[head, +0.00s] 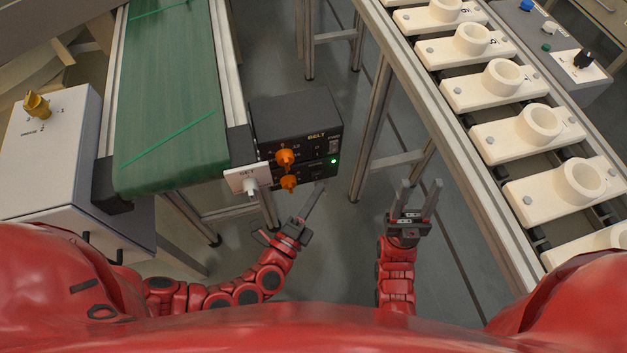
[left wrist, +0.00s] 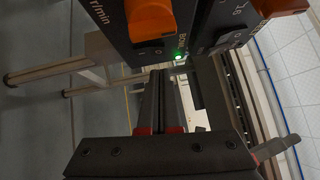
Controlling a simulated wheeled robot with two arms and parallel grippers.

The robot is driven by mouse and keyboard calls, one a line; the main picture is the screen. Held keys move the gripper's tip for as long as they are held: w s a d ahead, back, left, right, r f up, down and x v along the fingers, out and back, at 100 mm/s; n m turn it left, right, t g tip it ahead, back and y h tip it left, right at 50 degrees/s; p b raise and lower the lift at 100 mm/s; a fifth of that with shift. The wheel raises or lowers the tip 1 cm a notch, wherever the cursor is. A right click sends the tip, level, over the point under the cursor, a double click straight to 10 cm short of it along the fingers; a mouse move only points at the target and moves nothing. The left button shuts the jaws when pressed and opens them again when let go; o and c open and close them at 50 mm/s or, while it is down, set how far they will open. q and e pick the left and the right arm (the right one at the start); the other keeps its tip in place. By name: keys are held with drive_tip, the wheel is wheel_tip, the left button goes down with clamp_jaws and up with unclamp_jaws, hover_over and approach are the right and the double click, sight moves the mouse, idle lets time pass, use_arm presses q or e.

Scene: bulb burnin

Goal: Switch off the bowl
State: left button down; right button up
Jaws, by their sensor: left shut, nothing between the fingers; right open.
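Two dark control boxes are stacked beside the green conveyor's end. The upper box (head: 285,120) is marked BELT and has an orange knob (head: 285,158). The lower box (head: 312,174) has an orange knob (head: 289,182) and a lit green lamp (head: 333,161). In the left wrist view this box (left wrist: 118,28) carries a label that seems to read BOWL next to the lit green lamp (left wrist: 180,57). My left gripper (head: 318,190) is shut and empty, just below the lower box; its fingertips (left wrist: 160,74) point toward the lamp side. My right gripper (head: 420,185) is open and empty.
The green conveyor belt (head: 170,90) and a white box with a yellow knob (head: 37,105) are left. A small white panel (head: 247,178) sits left of the boxes. A rack of white sockets (head: 540,122) runs along the right. Open floor lies between.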

use_arm(q)
drive_tip(key=shift+w+a, duration=0.35)
drive_tip(key=shift+w, duration=0.55)
drive_tip(key=shift+r, duration=0.1)
